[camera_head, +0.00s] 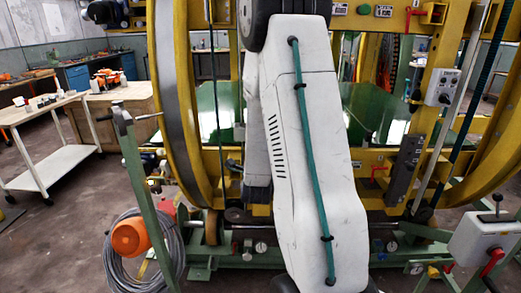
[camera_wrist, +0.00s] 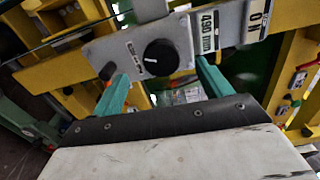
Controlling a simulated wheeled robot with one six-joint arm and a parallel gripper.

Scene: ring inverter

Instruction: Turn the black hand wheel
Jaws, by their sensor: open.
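A round black knob (camera_wrist: 160,57) with a white pointer mark sits on a grey panel (camera_wrist: 115,48) in the wrist view. It is the black turning part nearest my gripper; I cannot tell whether it is the hand wheel named. My gripper (camera_wrist: 161,70) has two teal fingers spread apart, one on each side below the knob. Nothing is between them, and I see no clear contact with the knob. In the head view my white arm covers the middle, and the gripper is hidden behind it.
A yellow ring frame (camera_head: 172,95) stands close around my arm. A green post (camera_head: 140,185) with coiled hose and an orange reel (camera_head: 130,237) is at left. A white cart (camera_head: 50,165) stands farther left.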

